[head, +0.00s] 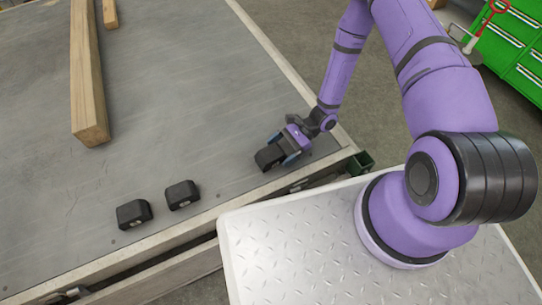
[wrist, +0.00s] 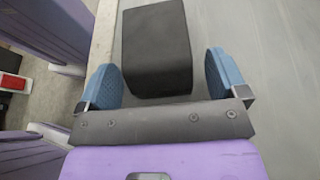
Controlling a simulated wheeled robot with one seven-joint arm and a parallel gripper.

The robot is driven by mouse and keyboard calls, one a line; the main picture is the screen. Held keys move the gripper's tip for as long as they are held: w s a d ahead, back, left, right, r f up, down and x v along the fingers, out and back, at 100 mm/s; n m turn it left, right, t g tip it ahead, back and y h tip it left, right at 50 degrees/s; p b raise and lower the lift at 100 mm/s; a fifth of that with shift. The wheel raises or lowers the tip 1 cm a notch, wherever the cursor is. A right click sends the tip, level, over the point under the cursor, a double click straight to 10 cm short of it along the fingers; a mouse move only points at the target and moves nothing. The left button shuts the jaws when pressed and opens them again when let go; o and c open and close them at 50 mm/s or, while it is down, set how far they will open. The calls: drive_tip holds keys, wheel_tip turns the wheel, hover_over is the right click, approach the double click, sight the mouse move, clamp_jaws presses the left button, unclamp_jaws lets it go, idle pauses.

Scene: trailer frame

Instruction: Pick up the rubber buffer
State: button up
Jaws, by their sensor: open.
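Several black rubber buffers lie on the grey trailer bed. One rubber buffer (head: 269,158) is at my gripper (head: 283,158), near the bed's right corner. In the wrist view this black buffer (wrist: 156,50) sits ahead of and partly between the two blue fingertips of my gripper (wrist: 168,80). The fingers are open, with a visible gap on each side of the buffer. Two other rubber buffers, one on the left (head: 133,214) and one on the right (head: 182,194), stand near the bed's front edge, to the left of my gripper.
The trailer bed (head: 190,110) has a pale raised edge (head: 290,75). A long wooden beam (head: 88,80) and a shorter wood piece (head: 110,14) lie at the upper left. A green drawer cabinet (head: 512,45) stands at the upper right. The middle of the bed is clear.

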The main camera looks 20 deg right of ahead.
drive_tip(key=shift+c, duration=0.4)
drive_tip(key=c, duration=1.2)
drive_tip(key=shift+o, duration=0.2)
drive_tip(key=shift+r, duration=0.15)
